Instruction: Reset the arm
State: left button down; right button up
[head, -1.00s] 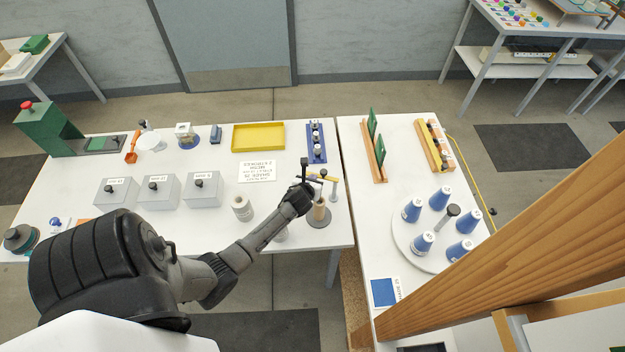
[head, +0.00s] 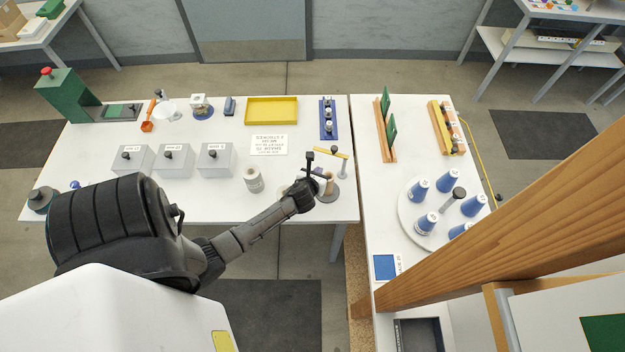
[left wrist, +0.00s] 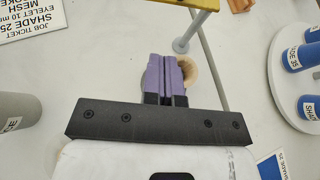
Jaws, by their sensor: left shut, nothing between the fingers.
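My left gripper (head: 313,172) is at the right end of the left table, over a round-based stand with a wooden post (head: 328,189). In the left wrist view its purple fingers (left wrist: 165,62) are pressed together with nothing between them. The wooden post (left wrist: 190,70) shows partly behind the fingers. A yellow bar (head: 331,152) on a grey upright is close beside the gripper. I cannot tell whether the gripper touches the stand. My right gripper is not in view.
A yellow tray (head: 272,111) and green press (head: 68,95) are behind. A wooden beam (head: 520,220) crosses the lower right.

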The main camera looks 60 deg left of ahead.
pick_arm(q)
jog(key=v, duration=0.6)
jog(key=shift+d+r, duration=0.2)
jog(key=shift+r, duration=0.05)
